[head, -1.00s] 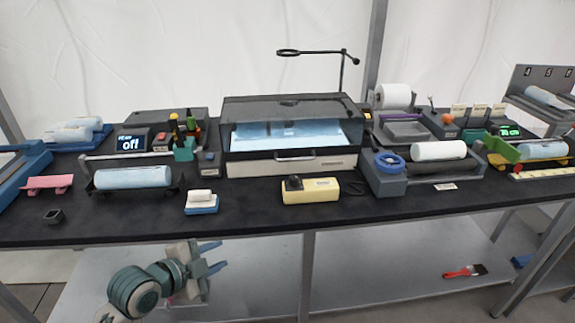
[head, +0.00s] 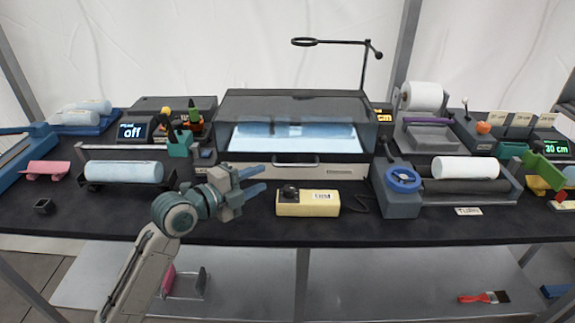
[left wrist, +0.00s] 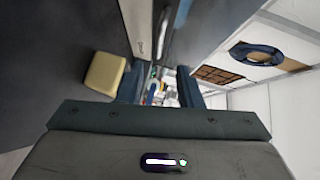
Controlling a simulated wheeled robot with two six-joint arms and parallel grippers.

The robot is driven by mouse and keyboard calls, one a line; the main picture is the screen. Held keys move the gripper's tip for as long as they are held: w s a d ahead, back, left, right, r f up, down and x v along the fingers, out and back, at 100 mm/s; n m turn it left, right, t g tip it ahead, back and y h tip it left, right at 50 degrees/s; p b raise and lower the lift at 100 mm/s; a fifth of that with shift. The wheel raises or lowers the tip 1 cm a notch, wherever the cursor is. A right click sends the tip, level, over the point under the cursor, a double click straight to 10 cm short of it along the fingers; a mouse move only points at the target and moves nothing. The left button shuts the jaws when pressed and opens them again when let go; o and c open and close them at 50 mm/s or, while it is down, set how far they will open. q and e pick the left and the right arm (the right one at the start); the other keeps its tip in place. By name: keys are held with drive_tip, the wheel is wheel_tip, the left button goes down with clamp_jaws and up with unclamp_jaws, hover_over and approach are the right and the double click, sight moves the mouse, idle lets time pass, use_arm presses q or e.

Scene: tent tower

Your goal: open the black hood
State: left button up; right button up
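The black hood (head: 290,105) is a dark cover with a clear front window, lying closed over a lit, pale-blue interior on a cream base (head: 345,173). A slim handle (head: 296,164) runs along its lower front edge. My left gripper (head: 264,180) is in front of the base, left of the handle and apart from it, with its fingers pointing right. Its two blue fingers are spread with nothing between them; the left wrist view also shows the gap between them (left wrist: 160,90). My right gripper is not in view.
A yellow box with a black knob (head: 308,203) sits on the black table in front of the base, right of my left gripper. A roller device with a blue wheel (head: 403,180) stands to the right. A magnifier arm (head: 340,42) rises behind the hood.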

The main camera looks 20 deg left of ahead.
sight(290, 166)
use_arm(q)
drive_tip(key=p+x, duration=0.1)
drive_tip(key=x, duration=0.7)
drive_tip(key=shift+d+r+p, duration=0.1)
drive_tip(key=shift+p, duration=0.25)
drive_tip(key=shift+w+d+f, duration=0.25)
drive_tip(key=shift+w+d, duration=0.1)
drive_tip(key=shift+w, duration=0.25)
clamp_jaws()
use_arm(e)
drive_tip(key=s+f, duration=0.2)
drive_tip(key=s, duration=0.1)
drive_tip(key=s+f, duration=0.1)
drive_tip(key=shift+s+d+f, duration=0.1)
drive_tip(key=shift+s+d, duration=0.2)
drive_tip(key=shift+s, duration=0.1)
